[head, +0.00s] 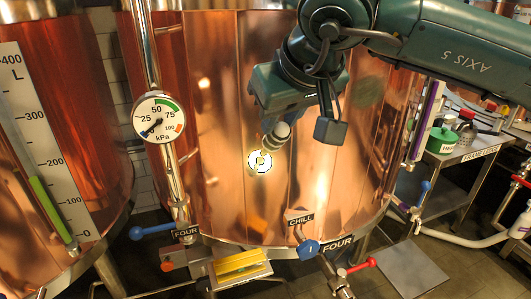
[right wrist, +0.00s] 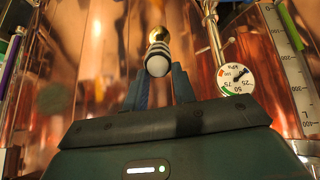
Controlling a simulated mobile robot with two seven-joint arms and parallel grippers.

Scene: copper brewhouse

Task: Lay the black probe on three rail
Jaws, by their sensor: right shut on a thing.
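My right gripper (head: 279,118) is held in front of a big copper tank (head: 225,100) and points down. It is shut on the probe (head: 276,134), which has black and pale bands at its near end. In the right wrist view the probe (right wrist: 158,57) stands out between the two fingers (right wrist: 160,85), with a brass-coloured part at its far end. Most of its length is hidden. No rail marked three shows; the labels in front of this tank read FOUR. My left gripper is not in view.
A kPa gauge (head: 158,116) is on a pipe at left. A yellow-topped holder (head: 240,265), a blue-handled valve (head: 305,247) and a red-handled valve (head: 362,265) stand below. A side shelf (head: 465,153) holds containers.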

